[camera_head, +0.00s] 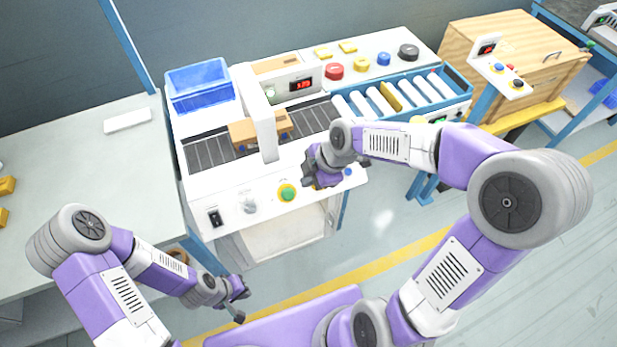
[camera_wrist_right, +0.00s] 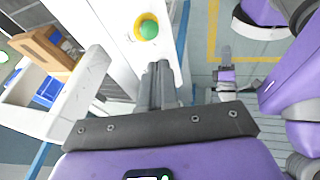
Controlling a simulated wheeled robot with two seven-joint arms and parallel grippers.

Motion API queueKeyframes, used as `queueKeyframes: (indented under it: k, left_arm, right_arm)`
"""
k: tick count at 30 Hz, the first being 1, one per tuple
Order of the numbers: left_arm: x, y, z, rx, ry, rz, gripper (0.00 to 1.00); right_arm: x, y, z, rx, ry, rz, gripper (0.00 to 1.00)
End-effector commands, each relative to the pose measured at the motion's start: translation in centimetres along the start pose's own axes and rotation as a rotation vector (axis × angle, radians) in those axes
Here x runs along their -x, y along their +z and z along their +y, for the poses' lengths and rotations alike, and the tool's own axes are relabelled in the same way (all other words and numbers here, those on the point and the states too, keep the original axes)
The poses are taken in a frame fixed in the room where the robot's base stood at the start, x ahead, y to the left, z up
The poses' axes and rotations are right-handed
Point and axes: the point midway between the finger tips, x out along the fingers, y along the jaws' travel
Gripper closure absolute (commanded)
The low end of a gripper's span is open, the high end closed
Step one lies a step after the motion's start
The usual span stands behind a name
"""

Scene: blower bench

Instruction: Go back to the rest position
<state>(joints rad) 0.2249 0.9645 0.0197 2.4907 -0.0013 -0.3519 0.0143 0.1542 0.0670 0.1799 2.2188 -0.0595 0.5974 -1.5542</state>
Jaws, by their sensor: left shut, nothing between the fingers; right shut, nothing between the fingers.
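My left gripper (camera_head: 238,300) is low at the bottom left of the head view, over the floor in front of the bench, shut and empty. My right gripper (camera_head: 308,172) is at the front of the white blower machine (camera_head: 230,187), near its control panel, shut and empty. In the right wrist view the closed fingers of my right gripper (camera_wrist_right: 160,70) point toward the green button (camera_wrist_right: 148,29) with a yellow ring. The green button (camera_head: 287,193) also shows in the head view, a little left of my right gripper. I cannot tell whether the fingers touch the panel.
A wooden piece (camera_head: 243,133) sits on the conveyor under the white arch. A blue bin (camera_head: 200,85) stands at the back left. A roller tray (camera_head: 440,88) and a wooden box (camera_head: 530,50) are to the right. A grey table (camera_head: 80,200) is at left. The floor in front is clear.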

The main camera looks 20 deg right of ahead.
Motion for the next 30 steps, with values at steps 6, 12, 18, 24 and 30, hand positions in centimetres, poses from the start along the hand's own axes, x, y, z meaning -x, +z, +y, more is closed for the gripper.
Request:
queueKeyframes:
  k: [6,12,18,24,30]
  left_arm:
    - [0.0,0.0,0.0,0.0,0.0,0.0,1.0]
    - [0.0,0.0,0.0,0.0,0.0,0.0,1.0]
    - [0.0,0.0,0.0,0.0,0.0,0.0,1.0]
    - [0.1,0.0,0.1,0.0,0.0,0.0,1.0]
    - [0.3,0.0,0.1,0.0,0.0,0.0,1.0]
  right_arm:
    - [0.0,0.0,0.0,0.0,0.0,0.0,1.0]
    - [0.0,0.0,0.0,0.0,0.0,0.0,1.0]
    - [-1.1,0.1,-0.2,-0.052,-0.012,0.005,1.0]
    - [-8.7,1.1,-2.8,-0.456,-0.078,0.02,1.0]
    - [-17.6,2.2,-8.8,-1.046,-0.153,-0.022,1.0]
